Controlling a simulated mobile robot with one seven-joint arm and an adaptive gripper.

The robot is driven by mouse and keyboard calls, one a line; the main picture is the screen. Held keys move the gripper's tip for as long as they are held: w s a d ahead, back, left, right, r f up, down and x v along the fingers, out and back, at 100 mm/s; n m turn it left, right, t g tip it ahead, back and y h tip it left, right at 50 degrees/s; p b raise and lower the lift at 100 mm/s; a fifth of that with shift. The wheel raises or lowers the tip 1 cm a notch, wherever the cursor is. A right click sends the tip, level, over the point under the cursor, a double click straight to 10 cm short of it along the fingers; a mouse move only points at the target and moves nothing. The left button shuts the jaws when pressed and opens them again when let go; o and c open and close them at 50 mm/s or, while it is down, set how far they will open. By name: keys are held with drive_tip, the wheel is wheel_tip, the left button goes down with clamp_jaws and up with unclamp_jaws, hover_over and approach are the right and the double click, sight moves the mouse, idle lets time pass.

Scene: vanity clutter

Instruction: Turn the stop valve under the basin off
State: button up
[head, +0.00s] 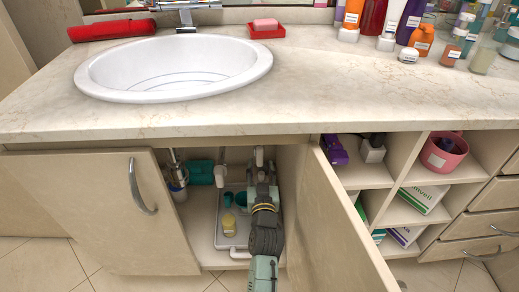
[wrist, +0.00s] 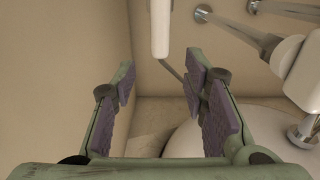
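The white basin (head: 175,70) is set in the counter above the open cabinet. My gripper (head: 262,178) is inside the cabinet, near its right side wall. In the wrist view my gripper (wrist: 162,95) is open, its two purple-padded fingers apart with nothing between the pads. A slim white part (wrist: 160,28), which looks like the stop valve's handle, shows beyond the fingertips at the top centre, apart from them. A thin grey hose runs close to it. In the head view a small pale part (head: 259,156) above the gripper may be the same valve; its detail is unclear.
White drain trap (wrist: 290,62) with chrome pipes is right of the fingers in the wrist view. A grey tray (head: 222,243) holding a yellow item and teal cup (head: 243,199) lies on the cabinet floor.

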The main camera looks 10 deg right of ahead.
sight(260, 152)
drive_tip(key=w, duration=0.2)
drive_tip(key=w+d+p, duration=0.1)
drive_tip(key=w, duration=0.5)
drive_tip(key=shift+w+d, duration=0.2)
drive_tip(key=shift+d, duration=0.15)
drive_tip(key=shift+c, duration=0.5)
clamp_jaws()
